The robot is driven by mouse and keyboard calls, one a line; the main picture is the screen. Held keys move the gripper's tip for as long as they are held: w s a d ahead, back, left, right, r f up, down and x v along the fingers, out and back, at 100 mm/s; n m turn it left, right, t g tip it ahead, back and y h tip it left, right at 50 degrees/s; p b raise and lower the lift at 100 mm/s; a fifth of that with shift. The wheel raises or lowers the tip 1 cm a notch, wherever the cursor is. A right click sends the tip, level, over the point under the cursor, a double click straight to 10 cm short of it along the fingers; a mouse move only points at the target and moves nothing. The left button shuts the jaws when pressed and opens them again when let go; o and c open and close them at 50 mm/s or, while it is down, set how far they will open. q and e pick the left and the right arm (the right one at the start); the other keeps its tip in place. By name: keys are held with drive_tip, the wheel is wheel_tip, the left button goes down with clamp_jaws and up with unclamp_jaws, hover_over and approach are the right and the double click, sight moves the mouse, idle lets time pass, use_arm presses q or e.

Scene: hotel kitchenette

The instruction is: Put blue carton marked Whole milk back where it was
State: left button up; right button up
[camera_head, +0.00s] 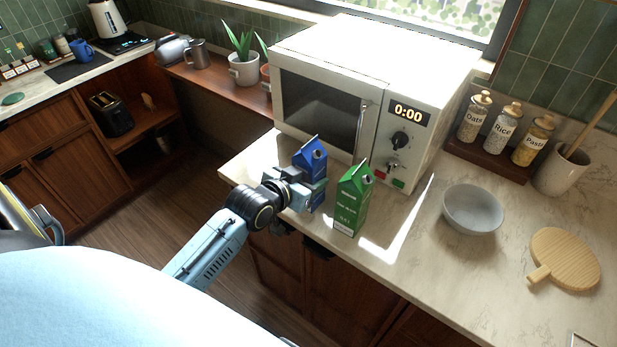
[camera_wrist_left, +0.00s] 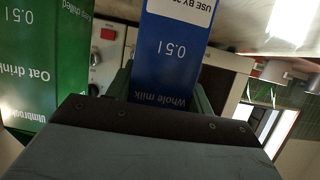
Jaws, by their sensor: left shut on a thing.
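The blue carton marked Whole milk (camera_head: 311,155) is upright at the front left part of the counter, in front of the microwave. My left gripper (camera_head: 309,188) is shut on it, and its jaws hide much of the carton's lower part. In the left wrist view the blue carton (camera_wrist_left: 172,55) shows upside down with its "0.5 l" and "Whole milk" print, between the fingers. I cannot tell whether its base touches the counter. My right gripper is not in view.
A green Oat drink carton (camera_head: 353,199) stands close to the right of the blue carton. The white microwave (camera_head: 330,100) is behind both. A grey bowl (camera_head: 472,210) and a wooden board (camera_head: 566,259) lie further right. Counter is free between green carton and bowl.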

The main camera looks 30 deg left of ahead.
use_arm(q)
drive_tip(key=o, duration=1.2)
drive_tip(key=shift+f, duration=0.1)
drive_tip(key=shift+s+r, duration=0.2)
drive_tip(key=v, duration=1.1)
drive_tip(key=shift+s+r, duration=0.1)
drive_tip(key=shift+s, duration=0.25)
